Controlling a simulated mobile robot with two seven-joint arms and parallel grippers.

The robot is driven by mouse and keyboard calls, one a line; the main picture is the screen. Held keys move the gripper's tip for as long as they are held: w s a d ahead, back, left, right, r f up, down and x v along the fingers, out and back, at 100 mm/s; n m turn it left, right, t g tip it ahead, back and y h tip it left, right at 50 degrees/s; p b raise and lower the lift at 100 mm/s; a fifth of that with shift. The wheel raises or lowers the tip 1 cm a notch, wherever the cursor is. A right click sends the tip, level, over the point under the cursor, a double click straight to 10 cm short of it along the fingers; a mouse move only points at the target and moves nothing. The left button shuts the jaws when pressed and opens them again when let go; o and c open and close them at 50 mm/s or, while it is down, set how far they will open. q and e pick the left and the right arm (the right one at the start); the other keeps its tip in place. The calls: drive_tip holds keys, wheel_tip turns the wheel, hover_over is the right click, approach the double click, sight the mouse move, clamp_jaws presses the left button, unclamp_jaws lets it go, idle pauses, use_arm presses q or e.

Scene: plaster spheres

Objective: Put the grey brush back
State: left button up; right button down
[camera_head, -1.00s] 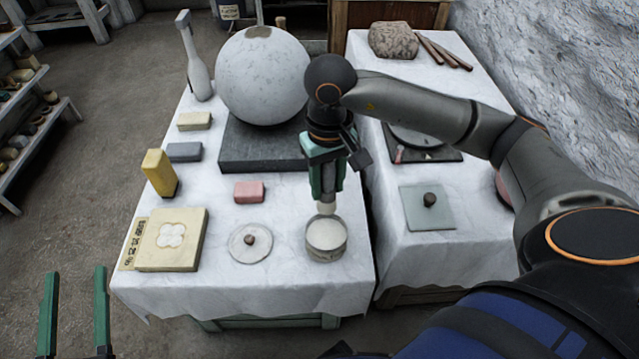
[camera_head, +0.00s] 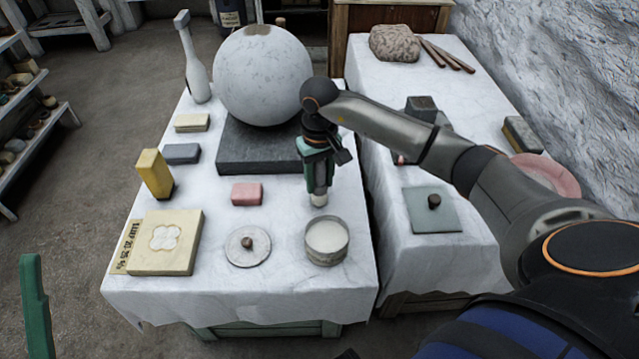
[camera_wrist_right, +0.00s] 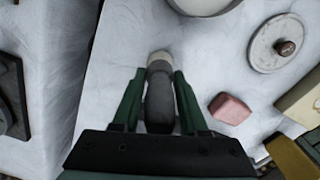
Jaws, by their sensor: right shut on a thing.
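My right gripper (camera_head: 318,184) is shut on the grey brush, which points down. Its pale tip (camera_head: 318,200) shows below the fingers, over the white cloth just behind the round tub (camera_head: 327,258). I cannot tell whether the tip touches the cloth. In the right wrist view the grey handle (camera_wrist_right: 160,103) lies between the two green fingers (camera_wrist_right: 158,112), with the pale end beyond them. The tub is open with whitish stuff inside. One green finger of my left gripper (camera_head: 35,305) shows at the lower left, off the table; its opening is not clear.
A lid with a knob (camera_head: 247,246) lies left of the tub. A large plaster sphere (camera_head: 262,75) rests on a dark slab (camera_head: 252,150) behind. A second table (camera_head: 420,262) is right.

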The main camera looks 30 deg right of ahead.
drive_tip(key=shift+f, duration=0.45)
drive_tip(key=shift+f, duration=0.2)
drive_tip(key=shift+c, duration=2.2)
unclamp_jaws()
